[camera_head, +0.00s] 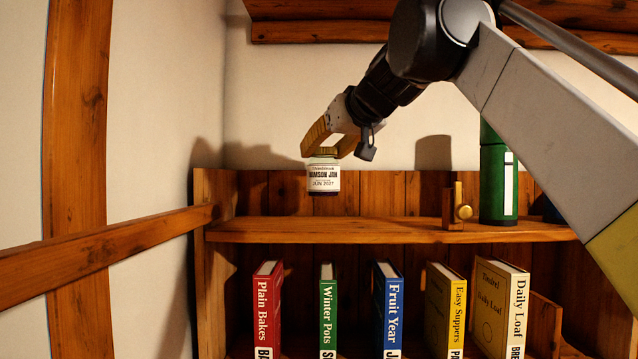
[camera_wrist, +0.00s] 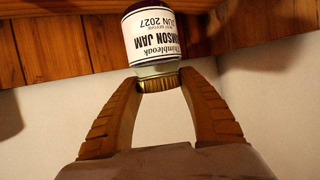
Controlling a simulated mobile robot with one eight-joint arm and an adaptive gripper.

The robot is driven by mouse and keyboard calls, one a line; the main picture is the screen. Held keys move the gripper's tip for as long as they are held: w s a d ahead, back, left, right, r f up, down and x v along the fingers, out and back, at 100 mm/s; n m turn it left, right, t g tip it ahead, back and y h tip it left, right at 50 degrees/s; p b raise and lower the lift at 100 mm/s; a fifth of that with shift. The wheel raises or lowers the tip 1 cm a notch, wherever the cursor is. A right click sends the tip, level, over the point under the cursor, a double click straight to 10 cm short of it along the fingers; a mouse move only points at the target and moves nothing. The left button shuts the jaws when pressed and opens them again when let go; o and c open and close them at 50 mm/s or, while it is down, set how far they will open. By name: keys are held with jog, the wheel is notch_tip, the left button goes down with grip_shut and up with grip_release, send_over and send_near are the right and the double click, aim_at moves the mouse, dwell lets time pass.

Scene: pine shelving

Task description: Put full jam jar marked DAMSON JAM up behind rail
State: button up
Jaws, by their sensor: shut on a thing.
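The jam jar (camera_head: 323,179) has a white label reading DAMSON JAM, with dark contents showing below it. My gripper (camera_head: 325,151) is shut on its gold lid from above. The jar hangs upright, its base apparently a little above the shelf board (camera_head: 330,231). In the wrist view the jar (camera_wrist: 153,38) appears upside down, with a finger on each side of the lid. Which piece is the task's rail is unclear; a wooden bar (camera_head: 100,251) crosses at the left.
A green bottle (camera_head: 497,180) stands on the shelf at the right, beside a wooden piece with a brass knob (camera_head: 463,212). Several upright books, including a red one (camera_head: 268,310), fill the lower bay. Dark beams (camera_head: 320,30) hang overhead. The shelf's left and middle look clear.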

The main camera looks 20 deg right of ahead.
aim_at(316, 174)
jog(key=shift+w+a+f, duration=0.2)
jog(key=shift+a+f, duration=0.25)
jog(key=shift+a, duration=0.25)
jog(key=shift+f, duration=2.1)
jog(key=shift+w, duration=0.1)
jog(key=o, duration=1.3)
jog(key=shift+f, duration=0.1)
jog(key=shift+o, duration=0.2)
jog(key=b+v, duration=0.1)
jog(key=v, duration=1.1)
jog(key=shift+a, duration=0.15)
